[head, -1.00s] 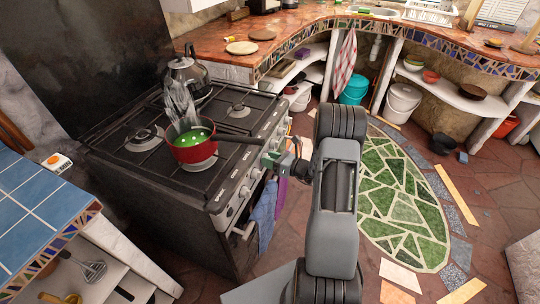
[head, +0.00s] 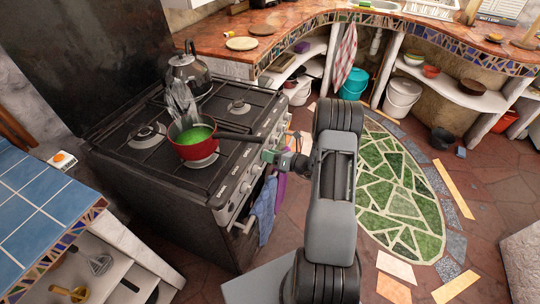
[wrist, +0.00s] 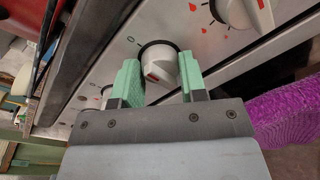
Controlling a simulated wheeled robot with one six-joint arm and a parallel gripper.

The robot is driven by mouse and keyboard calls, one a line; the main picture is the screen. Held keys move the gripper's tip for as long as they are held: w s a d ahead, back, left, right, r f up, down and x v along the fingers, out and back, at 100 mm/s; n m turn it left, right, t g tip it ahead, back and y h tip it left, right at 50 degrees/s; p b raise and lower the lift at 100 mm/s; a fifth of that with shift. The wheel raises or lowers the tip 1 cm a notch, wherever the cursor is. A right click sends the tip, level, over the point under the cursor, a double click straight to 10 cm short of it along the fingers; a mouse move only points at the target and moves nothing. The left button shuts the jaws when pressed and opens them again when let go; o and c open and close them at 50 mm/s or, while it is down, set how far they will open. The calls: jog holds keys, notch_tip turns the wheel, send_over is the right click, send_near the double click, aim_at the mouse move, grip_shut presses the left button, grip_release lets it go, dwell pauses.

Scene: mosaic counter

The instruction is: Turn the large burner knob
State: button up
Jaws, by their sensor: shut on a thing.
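In the wrist view a white burner knob (wrist: 160,62) with a red mark sits on the steel front panel between the two green fingers of my gripper (wrist: 160,80). The gripper is shut on this knob, one finger on each side. The knob's red mark points down and slightly left in that view, and a printed 0 is at its upper left. In the head view my gripper (head: 272,157) is at the front panel of the black stove (head: 130,185). There my gripper hides the held knob.
A red pot (head: 194,150) with green contents stands on a front burner, its dark handle reaching over the panel near my gripper. A kettle (head: 188,70) stands behind. Another knob (wrist: 243,12) is beside the held one. Blue cloth (head: 262,208) hangs at the front.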

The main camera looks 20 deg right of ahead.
jog(key=o, duration=0.9)
jog(key=v, duration=1.4)
jog(key=shift+w, duration=0.1)
